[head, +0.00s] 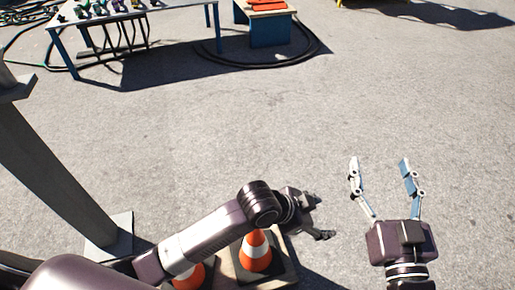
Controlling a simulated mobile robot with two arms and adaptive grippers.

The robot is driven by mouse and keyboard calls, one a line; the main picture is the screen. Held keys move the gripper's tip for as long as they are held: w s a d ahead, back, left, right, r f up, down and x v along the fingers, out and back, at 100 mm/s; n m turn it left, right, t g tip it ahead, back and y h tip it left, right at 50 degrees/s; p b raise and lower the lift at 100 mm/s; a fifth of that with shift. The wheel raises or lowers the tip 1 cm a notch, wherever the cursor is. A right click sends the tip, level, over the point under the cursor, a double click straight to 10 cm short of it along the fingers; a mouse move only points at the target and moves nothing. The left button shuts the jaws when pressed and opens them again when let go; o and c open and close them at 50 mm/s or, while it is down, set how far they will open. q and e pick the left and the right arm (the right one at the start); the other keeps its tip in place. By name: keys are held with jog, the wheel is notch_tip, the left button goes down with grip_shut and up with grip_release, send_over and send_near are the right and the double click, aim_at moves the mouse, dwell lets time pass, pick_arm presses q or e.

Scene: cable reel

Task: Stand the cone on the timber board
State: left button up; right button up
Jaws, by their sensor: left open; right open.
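An orange and white traffic cone (256,253) stands upright at the bottom of the head view, just below my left wrist. A second orange and white cone (189,278) is to its left, largely hidden by my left arm and cut by the frame edge. A tan, board-like surface (226,273) shows beside the first cone; I cannot tell whether it is the timber board. My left gripper (322,216) is open and empty, pointing right, above and to the right of the first cone. My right gripper (379,161) is open and empty over bare ground, pointing up the picture.
A grey post with a foot plate (111,238) stands at the left. A table (170,10) with small items and hanging cables is at the far left. A blue stand with orange items (269,30) is beside it, with black cable around it. The middle pavement is clear.

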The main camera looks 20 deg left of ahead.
pick_arm(q)
notch_tip(320, 180, up, 9)
jog(key=w+a+n+t+h, duration=0.1)
jog(key=w+a+n+t, duration=0.1)
jog(key=n+t, duration=0.25)
jog(key=s+a+r+n+t+y, duration=0.2)
jog(key=a+r+n+t, duration=0.3)
jog(key=a+r, duration=0.9)
jog(key=a+t+y, duration=0.1)
jog(key=t, duration=0.2)
jog(key=shift+a, duration=0.4)
jog(key=shift+t, duration=0.25)
